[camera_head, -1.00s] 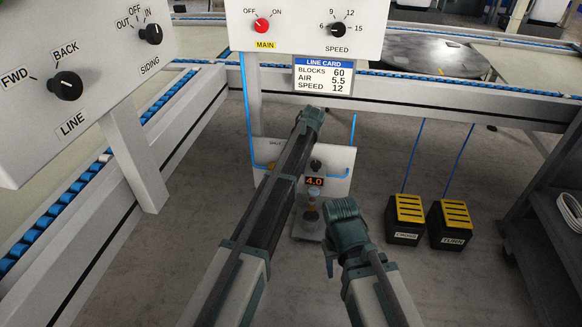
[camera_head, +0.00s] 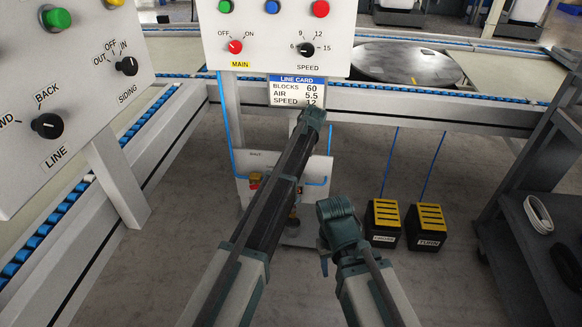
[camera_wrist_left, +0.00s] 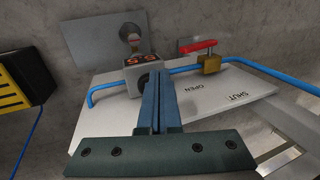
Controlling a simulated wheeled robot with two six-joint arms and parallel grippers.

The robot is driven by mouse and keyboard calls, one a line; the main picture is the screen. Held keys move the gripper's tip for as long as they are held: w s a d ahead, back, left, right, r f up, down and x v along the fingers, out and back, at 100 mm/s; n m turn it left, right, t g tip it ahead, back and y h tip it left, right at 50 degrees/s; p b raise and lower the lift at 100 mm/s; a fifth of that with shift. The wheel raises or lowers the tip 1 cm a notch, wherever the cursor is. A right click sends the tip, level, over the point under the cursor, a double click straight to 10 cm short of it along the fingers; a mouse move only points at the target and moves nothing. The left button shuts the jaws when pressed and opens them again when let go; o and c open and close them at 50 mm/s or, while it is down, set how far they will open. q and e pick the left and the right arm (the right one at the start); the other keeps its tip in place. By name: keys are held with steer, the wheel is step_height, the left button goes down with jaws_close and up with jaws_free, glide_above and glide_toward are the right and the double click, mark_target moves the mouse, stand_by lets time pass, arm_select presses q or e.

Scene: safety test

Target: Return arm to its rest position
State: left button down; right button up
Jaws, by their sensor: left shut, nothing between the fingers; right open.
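My left arm reaches forward from the bottom of the head view, its end just below the line card (camera_head: 296,91). Its gripper is hidden there; in the left wrist view, the left gripper (camera_wrist_left: 158,78) is shut and empty. A red-handled brass valve (camera_wrist_left: 208,58) is to the right, near "OPEN" and "SHUT". My right gripper (camera_head: 325,260) is open and empty, low over the floor, left of the pedals; its fingers show only partly.
The main control panel (camera_head: 278,45) stands ahead, the line and siding panel (camera_head: 75,100) at left. Two yellow-topped pedals (camera_head: 384,222) sit on the floor at right. A grey cart (camera_head: 515,230) holds a white coil (camera_head: 538,213). Bare floor lies between arms and pedals.

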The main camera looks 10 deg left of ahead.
arm_select(q)
steer(key=s+d+r+m+h+p, duration=0.1)
steer(key=s+r+p, duration=0.25)
steer(key=s, duration=0.95)
steer(key=s+d+r+m+p, duration=0.1)
steer(key=s+r+p, duration=0.25)
steer(key=s, duration=0.95)
steer(key=s+r+m+h+p, duration=0.1)
steer(key=s+r+m+p, duration=0.2)
steer(key=s, duration=1)
step_height(320, 180, up, 37)
steer(key=w+n+p, duration=0.1)
steer(key=p, duration=3.7)
steer(key=shift+w+d+n, duration=0.3)
steer(key=shift+w+d, duration=0.05)
steer(key=shift+d, duration=0.05)
